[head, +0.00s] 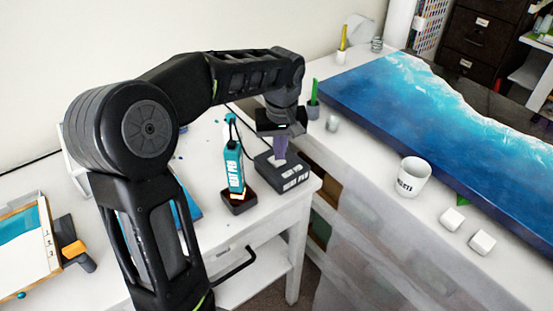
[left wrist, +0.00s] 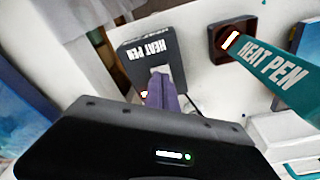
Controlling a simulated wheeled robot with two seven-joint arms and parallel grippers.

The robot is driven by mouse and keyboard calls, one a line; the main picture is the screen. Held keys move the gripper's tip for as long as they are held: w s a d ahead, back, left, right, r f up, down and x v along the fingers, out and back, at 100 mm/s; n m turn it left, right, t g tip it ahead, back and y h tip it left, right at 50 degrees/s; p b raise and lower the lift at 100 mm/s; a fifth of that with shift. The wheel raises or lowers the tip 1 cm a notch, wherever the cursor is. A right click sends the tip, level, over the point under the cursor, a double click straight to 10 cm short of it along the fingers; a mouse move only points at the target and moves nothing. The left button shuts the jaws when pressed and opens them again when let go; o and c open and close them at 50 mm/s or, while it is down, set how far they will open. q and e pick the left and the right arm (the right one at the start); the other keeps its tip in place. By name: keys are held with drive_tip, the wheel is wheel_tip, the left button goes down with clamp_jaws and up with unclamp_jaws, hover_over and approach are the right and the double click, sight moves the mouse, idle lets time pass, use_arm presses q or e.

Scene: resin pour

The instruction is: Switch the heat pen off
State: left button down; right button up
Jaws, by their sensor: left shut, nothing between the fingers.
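The teal heat pen (head: 233,170) stands in a small dark holder (head: 240,207), with a bright orange-white glow at its lower end. The pen also shows at the right of the left wrist view (left wrist: 275,75). Beside it is a dark box marked HEAT PEN (head: 294,183), which also shows in the left wrist view (left wrist: 135,50). My left gripper (head: 281,157) points down, its purple fingers shut and empty at the box's far side; I cannot tell whether they touch it. They hide part of the box in the left wrist view (left wrist: 161,92). A small red light shows beside them. My right gripper is out of view.
A white mug (head: 412,177) and two white cubes (head: 452,219) stand on the right-hand bench, in front of a blue resin panel (head: 400,100). A cup with a green item (head: 314,106) is near the gripper. A framed panel (head: 28,245) lies at left.

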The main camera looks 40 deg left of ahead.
use_arm(q)
drive_tip(key=shift+f+b, duration=0.45)
drive_tip(key=shift+f, duration=0.15)
drive_tip(key=shift+r, duration=0.1)
drive_tip(key=shift+r+p, duration=2.7)
drive_tip(key=shift+r, duration=0.75)
